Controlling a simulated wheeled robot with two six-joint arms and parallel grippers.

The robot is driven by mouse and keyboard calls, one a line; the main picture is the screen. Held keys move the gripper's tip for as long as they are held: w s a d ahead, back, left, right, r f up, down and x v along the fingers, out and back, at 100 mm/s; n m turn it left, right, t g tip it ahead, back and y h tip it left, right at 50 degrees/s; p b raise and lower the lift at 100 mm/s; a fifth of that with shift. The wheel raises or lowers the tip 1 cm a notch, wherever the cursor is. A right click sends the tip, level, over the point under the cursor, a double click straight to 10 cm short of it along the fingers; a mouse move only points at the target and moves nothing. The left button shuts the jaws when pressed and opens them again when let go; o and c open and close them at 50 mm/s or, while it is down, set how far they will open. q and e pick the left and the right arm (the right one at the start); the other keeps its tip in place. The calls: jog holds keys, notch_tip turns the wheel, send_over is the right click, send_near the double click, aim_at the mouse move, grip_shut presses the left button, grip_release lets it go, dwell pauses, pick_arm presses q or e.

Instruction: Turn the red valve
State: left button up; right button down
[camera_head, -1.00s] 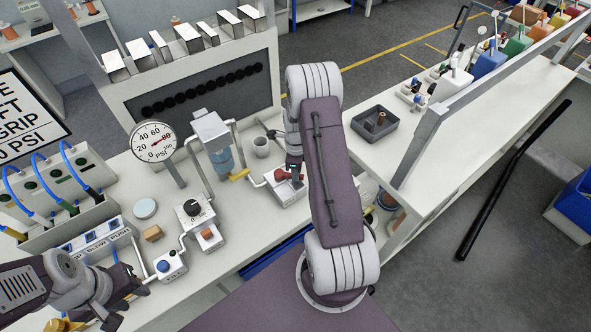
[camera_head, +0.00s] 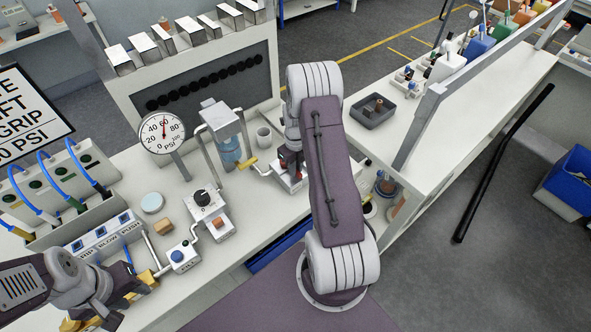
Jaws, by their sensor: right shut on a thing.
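The red valve (camera_head: 287,151) sits on a white block (camera_head: 291,184) near the middle of the bench. It is mostly hidden by my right gripper (camera_head: 291,168), which is shut on it. My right arm covers the view just right of it. A round pressure gauge (camera_head: 152,138) stands on a post to the left, with its red needle pointing nearly straight up. My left gripper (camera_head: 128,299) is at the lower left with its fingers apart, beside the button panel and away from the valve.
A black knob (camera_head: 202,197) and a blue-button box (camera_head: 180,257) are nearer.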

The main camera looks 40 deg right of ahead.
jog(key=shift+a+m, duration=0.15)
jog(key=shift+m, duration=0.15)
dwell(0.4)
jog(key=c, duration=1.4)
grip_release()
jog(key=shift+o, duration=0.2)
jog(key=shift+r, duration=0.1)
notch_tip(320, 180, up, 8)
jog(key=shift+f+b, duration=0.1)
jog(key=shift+b, duration=0.75)
jog(key=shift+r, duration=0.55)
